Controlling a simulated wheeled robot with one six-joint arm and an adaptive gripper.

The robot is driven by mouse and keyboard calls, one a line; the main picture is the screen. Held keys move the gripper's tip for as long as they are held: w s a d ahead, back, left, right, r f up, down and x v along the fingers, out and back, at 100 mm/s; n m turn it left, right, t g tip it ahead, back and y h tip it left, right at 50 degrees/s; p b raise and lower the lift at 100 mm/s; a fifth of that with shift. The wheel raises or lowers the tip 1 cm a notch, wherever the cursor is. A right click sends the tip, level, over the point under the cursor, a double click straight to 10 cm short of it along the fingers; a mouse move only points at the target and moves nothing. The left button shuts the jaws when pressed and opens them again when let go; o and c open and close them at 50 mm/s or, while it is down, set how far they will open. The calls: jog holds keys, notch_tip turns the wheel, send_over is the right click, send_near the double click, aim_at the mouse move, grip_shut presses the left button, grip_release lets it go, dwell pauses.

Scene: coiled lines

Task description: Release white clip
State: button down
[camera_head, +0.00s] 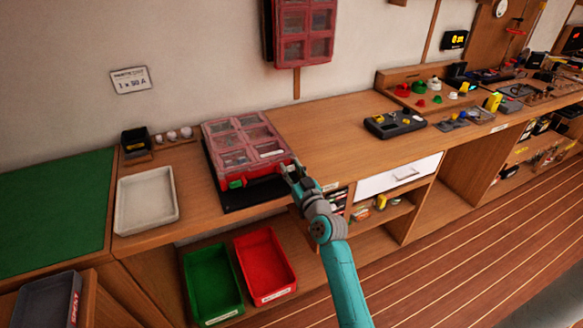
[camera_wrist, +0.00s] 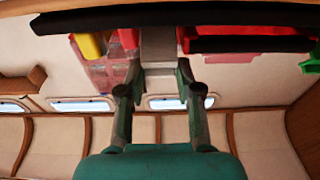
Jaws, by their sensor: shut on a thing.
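A red case (camera_head: 263,183) with a clear divided lid lies on a black mat (camera_head: 248,201) on the bench. The lid looks closed. A green clip (camera_head: 236,184) shows on its front face, and also in the wrist view (camera_wrist: 231,57). My gripper (camera_head: 289,170) is at the case's front right corner. In the wrist view, my gripper (camera_wrist: 159,68) is shut on a pale block, which looks like the white clip (camera_wrist: 158,40), at the case's edge. A yellow clip (camera_wrist: 88,45) is beside it. My gripper hides the white clip in the head view.
A white tray (camera_head: 147,228) stands left of the case. A green bin (camera_head: 190,275) and a red bin (camera_head: 241,268) are below. A black device (camera_head: 372,127) sits further right on the bench. The bench between case and device is clear.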

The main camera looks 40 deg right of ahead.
jog(key=shift+s+d, duration=0.1)
dwell(0.3)
jog(key=c, duration=0.8)
grip_release()
jog(key=shift+o, duration=0.2)
jog(key=v, duration=1.2)
jog(key=shift+f, duration=0.2)
jog(key=s+a+f+g+y, duration=0.1)
jog(key=s+a+f, duration=0.4)
jog(key=s+a, duration=0.25)
jog(key=s+a+f+g, duration=0.1)
jog(key=s+a+f, duration=0.45)
jog(key=s, duration=0.25)
jog(key=s+a+r+n+g+y, duration=0.1)
jog(key=s+a, duration=0.4)
jog(key=s, duration=0.6)
jog(key=s+a+r+n+y, duration=0.2)
jog(key=s+a+r+y, duration=0.1)
jog(key=s, duration=0.8)
jog(key=shift+a+r+g, duration=0.4)
jog(key=shift+a+r, duration=0.3)
jog(key=shift+a, duration=0.3)
